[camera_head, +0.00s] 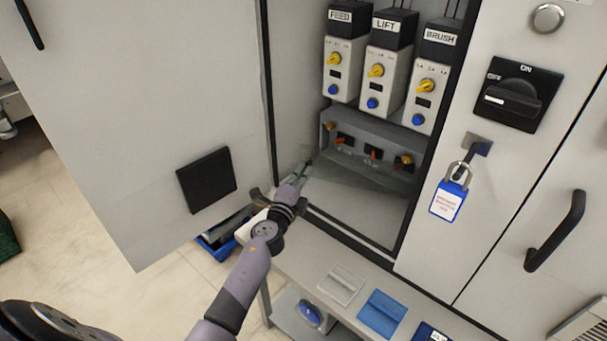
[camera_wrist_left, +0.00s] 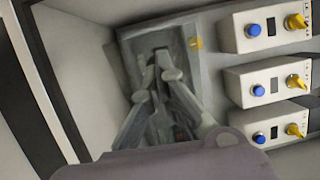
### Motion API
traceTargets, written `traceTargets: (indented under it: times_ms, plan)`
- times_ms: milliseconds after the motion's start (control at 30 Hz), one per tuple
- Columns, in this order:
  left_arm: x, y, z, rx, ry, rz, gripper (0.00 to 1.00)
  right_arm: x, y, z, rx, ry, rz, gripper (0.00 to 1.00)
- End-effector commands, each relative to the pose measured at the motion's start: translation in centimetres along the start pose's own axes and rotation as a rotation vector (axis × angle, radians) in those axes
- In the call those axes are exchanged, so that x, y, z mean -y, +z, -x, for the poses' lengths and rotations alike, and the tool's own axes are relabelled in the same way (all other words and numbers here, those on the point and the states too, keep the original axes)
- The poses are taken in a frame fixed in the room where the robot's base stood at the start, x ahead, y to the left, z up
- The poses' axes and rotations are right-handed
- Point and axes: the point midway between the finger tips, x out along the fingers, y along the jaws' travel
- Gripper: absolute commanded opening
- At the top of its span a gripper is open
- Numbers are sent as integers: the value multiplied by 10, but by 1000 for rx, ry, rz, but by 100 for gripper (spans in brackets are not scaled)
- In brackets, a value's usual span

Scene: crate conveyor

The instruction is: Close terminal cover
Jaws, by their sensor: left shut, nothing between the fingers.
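The terminal block (camera_head: 358,135) is a grey housing low in the open cabinet, below three drive modules. Dark and orange terminals show in its face. A grey, see-through-looking panel (camera_head: 352,190) slopes down in front of it and seems to be the lowered cover, though its edges are hard to tell. My left gripper (camera_head: 306,170) is shut and empty at the cabinet's lower left, by the left end of this panel. In the left wrist view its fingertips (camera_wrist_left: 157,58) are together in front of the grey housing (camera_wrist_left: 190,62). Contact cannot be told. My right gripper is not shown.
The cabinet door (camera_head: 140,120) stands open at the left. Modules marked FEED (camera_head: 341,68), LIFT (camera_head: 388,78) and BRUSH (camera_head: 431,90) are above the block. A blue padlock (camera_head: 449,198) hangs at the right. A ledge (camera_head: 300,262) with tagged items runs below.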

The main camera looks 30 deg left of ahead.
Motion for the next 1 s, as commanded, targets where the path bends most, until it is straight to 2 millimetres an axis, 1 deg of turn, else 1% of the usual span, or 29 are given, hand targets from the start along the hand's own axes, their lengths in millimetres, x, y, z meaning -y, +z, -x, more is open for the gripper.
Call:
traceTargets:
  times_ms: [267, 367, 500, 600, 700, 833, 1000]
  plan:
    - [0, 0, -1, -4, 0, 0, 0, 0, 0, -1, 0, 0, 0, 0]
    - [-2, 2, -13, -37, -2, -2, 0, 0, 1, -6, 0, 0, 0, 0]
    - [-5, 8, -41, -117, -3, 2, 0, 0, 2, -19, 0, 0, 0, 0]
    - [-7, 7, -60, -132, -2, 6, 0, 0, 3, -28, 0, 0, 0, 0]
    - [-6, 8, -73, -131, -2, 9, 0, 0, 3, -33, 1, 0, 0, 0]
    - [-5, 8, -80, -130, -1, 7, 0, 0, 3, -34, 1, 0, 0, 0]
    - [-4, 8, -80, -130, 0, 7, 0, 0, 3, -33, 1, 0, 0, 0]
